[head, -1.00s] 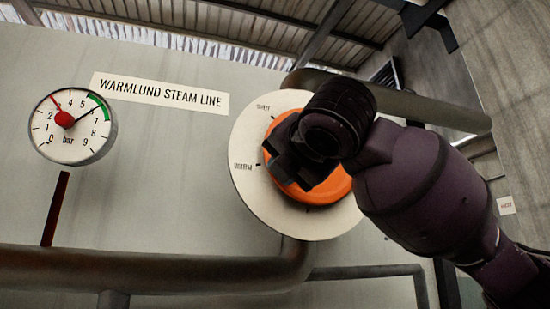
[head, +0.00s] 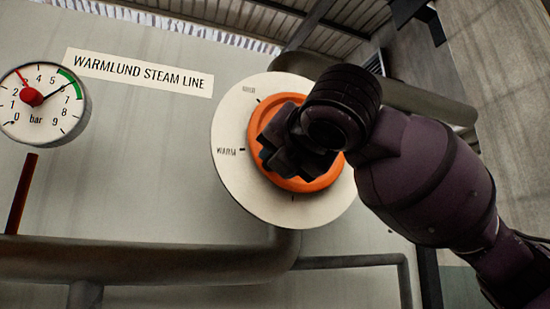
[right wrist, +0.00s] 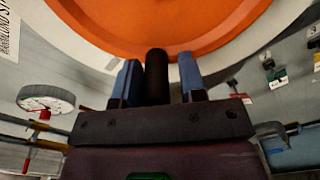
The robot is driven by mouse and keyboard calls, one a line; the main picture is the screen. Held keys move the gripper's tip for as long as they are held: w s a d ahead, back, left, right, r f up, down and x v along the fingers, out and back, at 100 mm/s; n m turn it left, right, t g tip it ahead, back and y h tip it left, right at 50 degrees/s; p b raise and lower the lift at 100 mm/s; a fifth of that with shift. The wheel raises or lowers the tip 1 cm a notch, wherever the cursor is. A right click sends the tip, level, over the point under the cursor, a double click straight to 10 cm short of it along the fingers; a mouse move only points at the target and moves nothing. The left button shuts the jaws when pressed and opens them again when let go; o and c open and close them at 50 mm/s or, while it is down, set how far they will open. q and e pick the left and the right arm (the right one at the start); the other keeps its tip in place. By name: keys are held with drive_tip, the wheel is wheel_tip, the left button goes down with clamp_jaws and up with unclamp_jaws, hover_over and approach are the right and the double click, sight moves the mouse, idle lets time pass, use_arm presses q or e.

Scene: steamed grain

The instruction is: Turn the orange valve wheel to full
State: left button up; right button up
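The orange valve wheel (head: 327,181) sits on a round white dial plate (head: 231,175) on the grey wall. My right gripper (head: 278,148) is in front of the wheel and hides much of it in the head view. The right wrist view shows the wheel (right wrist: 150,30) beyond the fingers. There the two blue-padded fingers (right wrist: 158,82) stand apart with a dark upright peg (right wrist: 156,75) between them; a gap shows on its right side. The dial reads WARM at the left; its upper label is blurred. My left gripper is not in view.
A round bar gauge (head: 40,113) hangs at the left; its black needle points into the green band near 6. A sign (head: 139,73) reads WARMLUND STEAM LINE. A thick pipe (head: 140,261) runs below the dial, and another pipe (head: 430,101) passes behind my arm.

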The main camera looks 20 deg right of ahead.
drive_tip(key=shift+o, duration=0.9)
drive_tip(key=shift+d+f, duration=0.15)
drive_tip(key=shift+d, duration=0.05)
drive_tip(key=shift+a, duration=0.35)
drive_tip(key=s+b, duration=0.2)
drive_tip(key=s, duration=0.8)
drive_tip(key=shift+s+d, duration=0.3)
drive_tip(key=shift+s, duration=0.1)
drive_tip(key=shift+c, duration=0.2)
